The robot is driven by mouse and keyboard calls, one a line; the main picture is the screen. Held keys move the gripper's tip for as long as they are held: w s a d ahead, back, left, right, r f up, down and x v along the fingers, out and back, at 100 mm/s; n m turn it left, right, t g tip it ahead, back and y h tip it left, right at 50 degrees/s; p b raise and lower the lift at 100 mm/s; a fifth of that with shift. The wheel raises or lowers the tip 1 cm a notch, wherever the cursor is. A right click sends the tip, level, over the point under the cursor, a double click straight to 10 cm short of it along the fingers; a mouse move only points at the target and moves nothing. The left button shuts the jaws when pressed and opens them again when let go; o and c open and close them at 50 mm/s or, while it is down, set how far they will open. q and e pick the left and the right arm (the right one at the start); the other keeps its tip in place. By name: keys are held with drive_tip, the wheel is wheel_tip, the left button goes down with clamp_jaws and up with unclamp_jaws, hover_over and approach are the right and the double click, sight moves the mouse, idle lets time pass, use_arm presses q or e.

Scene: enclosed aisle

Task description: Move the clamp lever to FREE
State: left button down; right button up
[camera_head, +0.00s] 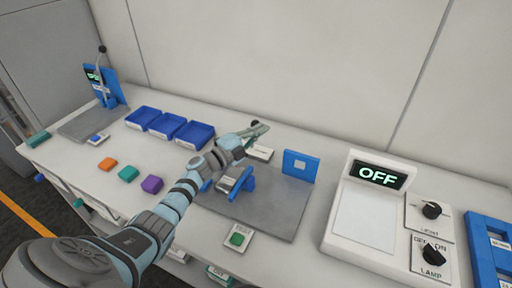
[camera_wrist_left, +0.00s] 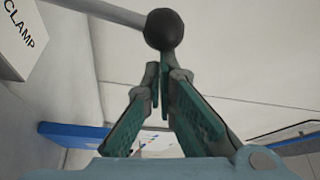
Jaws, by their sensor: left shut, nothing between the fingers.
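In the left wrist view a lever with a black ball knob (camera_wrist_left: 164,29) and a grey rod (camera_wrist_left: 110,12) shows just past my fingertips. A white plate reading CLAMP (camera_wrist_left: 25,38) is at its upper left. My left gripper (camera_wrist_left: 164,75) is shut and empty, its tips just below the knob in the picture; I cannot tell whether they touch. In the head view my left gripper (camera_head: 260,130) is over the back of the middle grey fixture plate (camera_head: 265,212), and it and my arm hide the lever there. No FREE marking is readable. My right gripper is not in view.
Blue blocks (camera_head: 300,165) stand on the plate, with a green TEST button (camera_head: 237,239) in front. Blue bins (camera_head: 194,134) are left of my gripper. A console with an OFF display (camera_head: 380,175) stands right. Another levered fixture (camera_head: 105,85) is far left.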

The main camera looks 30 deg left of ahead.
use_arm(q)
drive_tip(key=a+n+t+y+b, duration=0.1)
drive_tip(key=a+n+t+b, duration=0.1)
drive_tip(key=a+n+b, duration=0.4)
drive_tip(key=shift+s+a+n+t+y+b, duration=0.4)
drive_tip(key=shift+a+b, duration=0.3)
drive_tip(key=shift+a, duration=0.5)
drive_tip(key=shift+s, duration=0.15)
drive_tip(key=v, duration=1.2)
drive_tip(key=shift+a, duration=0.1)
